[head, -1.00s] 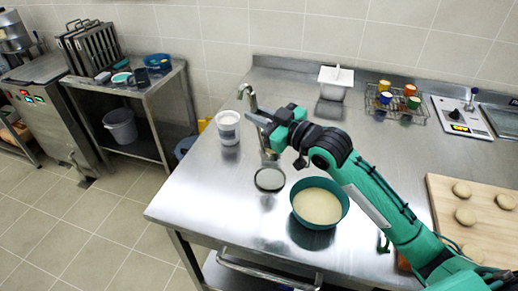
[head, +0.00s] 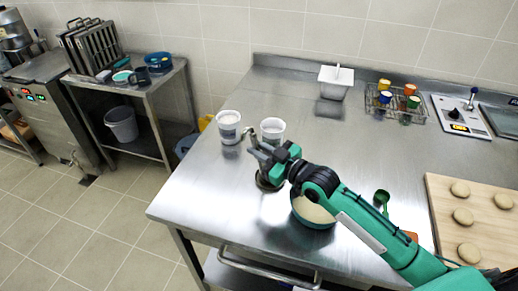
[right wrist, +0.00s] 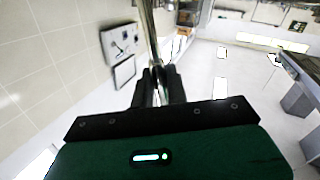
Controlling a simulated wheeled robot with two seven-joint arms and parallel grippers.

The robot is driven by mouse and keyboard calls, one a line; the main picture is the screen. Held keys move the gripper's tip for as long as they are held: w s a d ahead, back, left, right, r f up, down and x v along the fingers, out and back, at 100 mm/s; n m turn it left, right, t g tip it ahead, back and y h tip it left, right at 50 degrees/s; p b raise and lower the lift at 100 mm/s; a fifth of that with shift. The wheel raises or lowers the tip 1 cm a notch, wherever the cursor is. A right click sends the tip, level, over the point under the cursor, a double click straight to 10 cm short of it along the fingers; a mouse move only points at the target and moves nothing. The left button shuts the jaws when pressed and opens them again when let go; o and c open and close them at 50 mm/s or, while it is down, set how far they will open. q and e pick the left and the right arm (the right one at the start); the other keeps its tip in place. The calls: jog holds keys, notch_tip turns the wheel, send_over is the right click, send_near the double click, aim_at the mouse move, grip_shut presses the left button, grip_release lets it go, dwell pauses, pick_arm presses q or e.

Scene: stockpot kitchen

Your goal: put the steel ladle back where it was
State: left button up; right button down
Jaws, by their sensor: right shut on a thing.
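The steel ladle stands roughly upright in my right gripper (head: 264,156). Its hooked handle top (head: 249,133) shows above the jaws in the head view. In the right wrist view, the shiny handle (right wrist: 149,35) runs up from between the closed fingers (right wrist: 158,88). My left gripper is out of view.
A teal bowl of pale batter (head: 316,213) sits under my right forearm. Two white tubs (head: 229,127) (head: 272,130) stand behind the gripper. A green scoop (head: 382,197) and a dough board (head: 447,208) are at right. The counter's front left is clear.

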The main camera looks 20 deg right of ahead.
jog(key=shift+f, duration=0.1)
jog(key=c, duration=1.4)
grip_release()
jog(key=shift+b+v, duration=1.5)
jog(key=shift+v, duration=4.55)
